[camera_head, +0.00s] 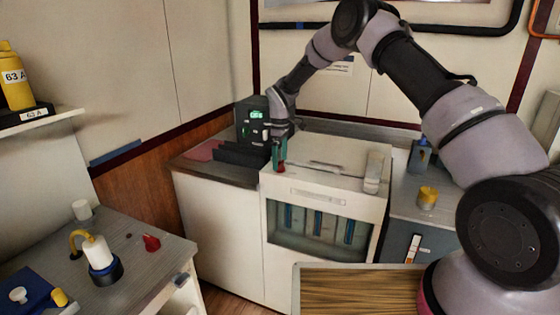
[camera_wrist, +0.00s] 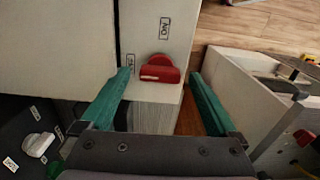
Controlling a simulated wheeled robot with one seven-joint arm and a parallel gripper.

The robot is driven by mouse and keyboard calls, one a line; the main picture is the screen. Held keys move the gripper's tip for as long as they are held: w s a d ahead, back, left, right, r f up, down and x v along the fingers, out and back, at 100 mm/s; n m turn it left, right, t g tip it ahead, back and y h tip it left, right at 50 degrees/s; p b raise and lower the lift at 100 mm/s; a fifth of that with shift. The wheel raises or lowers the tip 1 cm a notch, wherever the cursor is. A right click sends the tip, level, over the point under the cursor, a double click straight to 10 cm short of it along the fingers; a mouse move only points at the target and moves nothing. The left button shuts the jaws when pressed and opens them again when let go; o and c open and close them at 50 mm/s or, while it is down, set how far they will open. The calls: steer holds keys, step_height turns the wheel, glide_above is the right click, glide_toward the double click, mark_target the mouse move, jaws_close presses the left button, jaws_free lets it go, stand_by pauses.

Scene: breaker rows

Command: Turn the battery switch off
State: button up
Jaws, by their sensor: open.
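A red rotary knob (camera_wrist: 160,70) sits on the top left corner of a white cabinet (camera_head: 330,165), likely the battery switch. In the wrist view, a label reading ON is beyond it and another label, hard to read, is at its left. Its handle lies roughly crosswise in that view. My gripper (camera_wrist: 160,80) is open, its green fingers on either side of the knob; contact cannot be told. In the head view, my gripper (camera_head: 279,160) is over that corner, with a bit of red by its fingertips.
A dark device with a green display (camera_head: 252,118) stands just left of my gripper. A white knob (camera_wrist: 38,144) with labels is on a dark box in the wrist view. A left table (camera_head: 125,270) holds a red piece (camera_head: 151,243) and a white bottle (camera_head: 98,253).

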step_height(320, 180, up, 10)
stand_by(0.4)
step_height(320, 180, up, 13)
steer(key=m+t, duration=0.1)
steer(key=m, duration=0.2)
glide_above(280, 162)
steer(key=s+d, duration=0.3)
steer(key=d, duration=0.4)
steer(key=s+d+r+m+t+y, duration=0.15)
steer(key=s+d+r+m, duration=0.35)
steer(key=s+d+r, duration=0.5)
steer(key=s+d+r+m+t, duration=0.1)
steer(key=s+d+m, duration=0.4)
steer(key=s, duration=0.7)
steer(key=s+d+r+m+t, duration=0.2)
steer(key=s+d+m, duration=0.3)
steer(key=s, duration=0.6)
steer(key=d+t, duration=0.1)
steer(key=d, duration=0.1)
steer(key=shift+s+d+r+t, duration=0.2)
steer(key=shift+s+d+t, duration=0.15)
steer(key=shift+d, duration=0.05)
steer(key=shift+y, duration=0.25)
